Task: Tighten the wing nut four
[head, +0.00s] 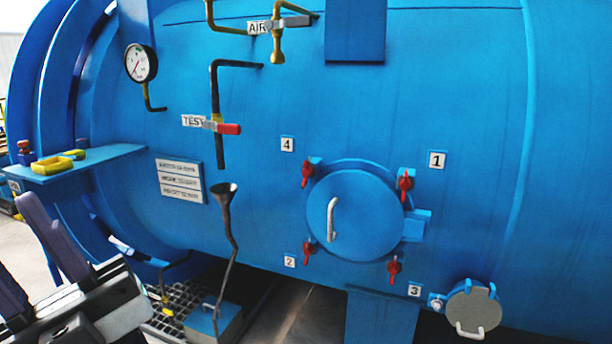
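Wing nut four (307,174) is a small red wing nut at the upper left of the round blue hatch cover (355,215), just below the label 4 (287,145). How tight it is cannot be told from here. My gripper (25,243) is at the lower left edge of the head view, far from the hatch. Its two dark fingers stand apart with nothing seen between them, though the picture edge cuts part of it off.
Other red wing nuts sit by labels 1 (406,182), 2 (309,249) and 3 (394,266). The cover has a white handle (331,219). Left of the hatch are a funnel pipe (228,215), a red-handled test valve (228,128) and a blue shelf (85,165) with a yellow tool.

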